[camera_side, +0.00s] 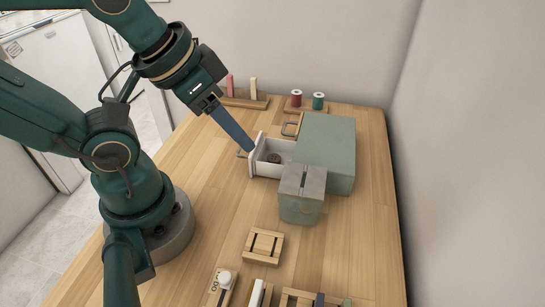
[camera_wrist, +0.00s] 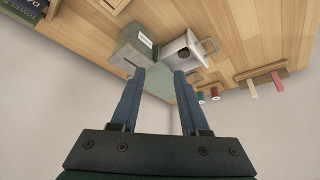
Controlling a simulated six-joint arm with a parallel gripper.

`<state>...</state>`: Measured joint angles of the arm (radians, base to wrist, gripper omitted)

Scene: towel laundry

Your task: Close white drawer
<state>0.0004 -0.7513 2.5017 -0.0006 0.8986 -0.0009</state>
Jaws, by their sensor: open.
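The white drawer (camera_side: 270,148) is pulled out from the left side of a grey-green cabinet (camera_side: 328,145). A small dark round thing lies inside it. Its front panel and handle (camera_side: 242,153) face left. In the wrist view the open drawer (camera_wrist: 178,53) and its handle (camera_wrist: 209,46) are beyond the fingers. My gripper (camera_side: 250,150) points down with its tips close to the drawer's front panel; I cannot tell if they touch it. The wrist view shows the two blue fingers (camera_wrist: 160,72) apart with nothing between them.
A grey-green box with a slotted lid (camera_side: 302,195) stands in front of the cabinet. Another handle (camera_side: 290,128) shows behind the drawer. Spools (camera_side: 318,101) and a peg rack (camera_side: 245,100) stand at the back. Wooden pieces (camera_side: 263,246) lie at the front. The table left of the drawer is clear.

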